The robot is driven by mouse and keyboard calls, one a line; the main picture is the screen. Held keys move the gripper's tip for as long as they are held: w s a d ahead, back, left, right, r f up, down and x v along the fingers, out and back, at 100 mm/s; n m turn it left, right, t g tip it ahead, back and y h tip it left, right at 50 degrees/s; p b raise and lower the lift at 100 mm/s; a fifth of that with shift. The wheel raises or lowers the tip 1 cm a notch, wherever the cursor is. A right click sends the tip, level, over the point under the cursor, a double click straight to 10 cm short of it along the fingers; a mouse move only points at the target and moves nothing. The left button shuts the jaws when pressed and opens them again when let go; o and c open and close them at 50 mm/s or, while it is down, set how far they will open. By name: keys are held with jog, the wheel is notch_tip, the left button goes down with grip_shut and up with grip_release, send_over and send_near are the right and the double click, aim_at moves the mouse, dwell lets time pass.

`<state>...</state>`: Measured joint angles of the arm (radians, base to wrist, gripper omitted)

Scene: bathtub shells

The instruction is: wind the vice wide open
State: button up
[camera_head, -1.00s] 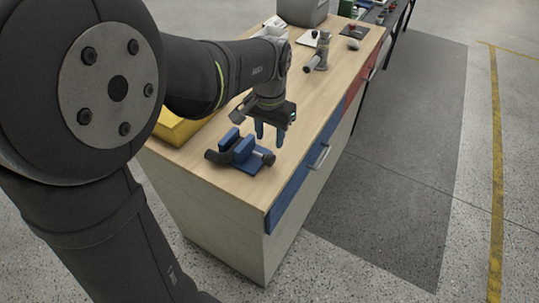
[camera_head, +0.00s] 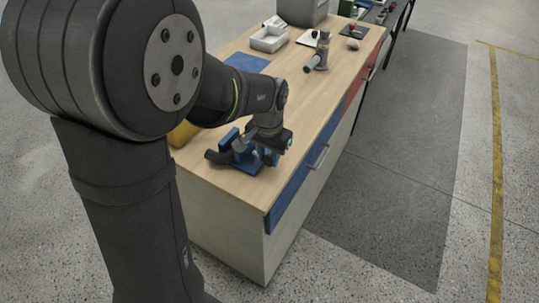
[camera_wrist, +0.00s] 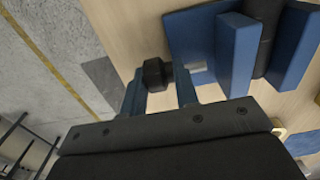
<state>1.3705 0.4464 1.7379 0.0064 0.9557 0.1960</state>
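The blue vice (camera_head: 249,167) sits on the near end of the wooden bench top. In the wrist view its two blue jaw blocks (camera_wrist: 235,52) stand at the right, with a dark rounded piece (camera_wrist: 267,22) between them. A black knob (camera_wrist: 156,74) is at the vice's left end in that view. My gripper (camera_head: 269,158) is down at the vice's knob end. In the wrist view its blue fingers (camera_wrist: 160,84) are apart, one on each side of the knob; whether they touch it I cannot tell. My wrist hides part of the vice in the head view.
A grey upright fitting (camera_head: 321,52) stands farther along the bench. A white tray (camera_head: 268,44), a blue mat (camera_head: 246,63) and a grey bin (camera_head: 302,12) lie toward the back. A yellow object (camera_head: 183,134) is partly hidden behind my arm. The bench's drawer-side edge is close to the vice.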

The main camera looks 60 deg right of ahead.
jog(key=shift+s, duration=0.3)
jog(key=shift+a+h, duration=0.2)
jog(key=shift+h, duration=0.8)
jog(key=shift+o, duration=0.2)
jog(key=shift+a+h, duration=0.15)
jog(key=shift+h, duration=2.05)
jog(key=o, duration=0.7)
jog(key=shift+w, duration=0.1)
